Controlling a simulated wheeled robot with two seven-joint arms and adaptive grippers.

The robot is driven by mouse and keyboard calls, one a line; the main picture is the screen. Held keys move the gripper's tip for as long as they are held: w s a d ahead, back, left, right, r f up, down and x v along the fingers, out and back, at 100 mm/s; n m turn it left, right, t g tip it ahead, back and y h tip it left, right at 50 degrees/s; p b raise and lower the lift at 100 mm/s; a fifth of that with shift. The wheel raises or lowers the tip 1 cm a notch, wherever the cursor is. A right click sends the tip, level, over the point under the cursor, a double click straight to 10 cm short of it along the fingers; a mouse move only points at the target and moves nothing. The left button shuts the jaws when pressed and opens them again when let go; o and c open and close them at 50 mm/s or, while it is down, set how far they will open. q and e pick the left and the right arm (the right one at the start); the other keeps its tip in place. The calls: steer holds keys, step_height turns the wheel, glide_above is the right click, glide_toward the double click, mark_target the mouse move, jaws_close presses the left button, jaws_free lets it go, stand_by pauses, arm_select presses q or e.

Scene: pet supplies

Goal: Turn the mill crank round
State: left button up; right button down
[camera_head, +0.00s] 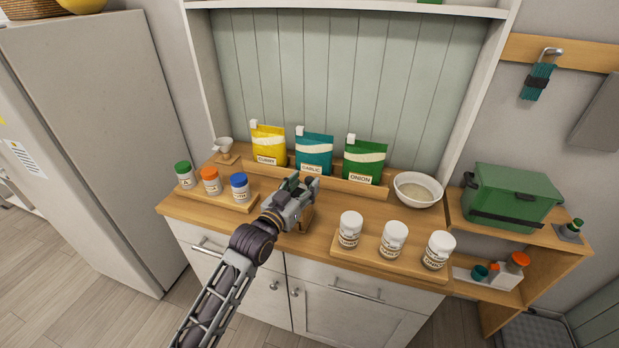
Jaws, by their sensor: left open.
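My left gripper (303,186) is over the middle of the wooden counter (320,235), its jaws open and pointing toward the back. A small brown wooden thing (305,220) shows just right of and below it; it may be part of the mill, but the gripper hides most of it. I cannot make out a crank, nor whether the gripper touches it. My right gripper is not in view.
Yellow (268,143), teal (314,151) and green (364,160) pouches stand behind the gripper. Jars with coloured lids (210,181) stand left, white-lidded jars (393,240) front right. A white bowl (418,190) is back right, a small funnel stand (226,150) back left.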

mark_target(307, 181)
arm_select(q)
steer(key=shift+x, duration=1.85)
jaws_close()
